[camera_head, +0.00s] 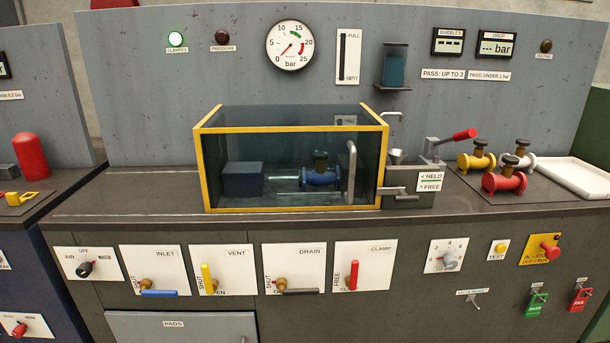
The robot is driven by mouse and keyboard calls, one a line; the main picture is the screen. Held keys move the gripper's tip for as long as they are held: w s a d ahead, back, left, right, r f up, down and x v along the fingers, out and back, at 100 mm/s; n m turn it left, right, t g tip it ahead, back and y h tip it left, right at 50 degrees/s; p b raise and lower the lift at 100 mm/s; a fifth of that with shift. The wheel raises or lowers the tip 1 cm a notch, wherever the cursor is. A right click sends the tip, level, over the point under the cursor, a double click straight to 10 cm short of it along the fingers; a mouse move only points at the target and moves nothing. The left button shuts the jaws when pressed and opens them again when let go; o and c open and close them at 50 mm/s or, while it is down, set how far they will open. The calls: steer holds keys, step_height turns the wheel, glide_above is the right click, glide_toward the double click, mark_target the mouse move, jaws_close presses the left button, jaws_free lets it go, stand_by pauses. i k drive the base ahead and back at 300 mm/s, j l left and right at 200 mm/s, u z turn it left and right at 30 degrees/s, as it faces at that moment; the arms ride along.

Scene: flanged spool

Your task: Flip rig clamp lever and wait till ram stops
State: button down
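The clamp lever (354,275) is a red handle on the white CLAMP plate (379,255) at the front of the bench. It stands upright, and the word FREE shows to its left. In the yellow-framed tank (289,209), a blue valve (320,178) lies beside a dark blue block (243,180). A pale rod (284,178) runs from the block towards the valve; whether they touch I cannot tell. The green CLAMPED lamp (176,39) is lit. My gripper is not in view.
Inlet (158,293), vent (208,278) and drain (300,291) levers sit left of the clamp plate. A red-handled lever (464,134) with a HELD/FREE sign stands right of the tank. Yellow and red valves (503,181) and a white tray (574,176) are farther right.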

mark_target(351, 281)
steer(key=i+j+z, duration=0.1)
steer(key=z, duration=0.3)
steer(key=j+z, duration=0.35)
steer(key=i+j+z, duration=0.1)
steer(key=j+z, duration=0.15)
steer(key=z, duration=0.15)
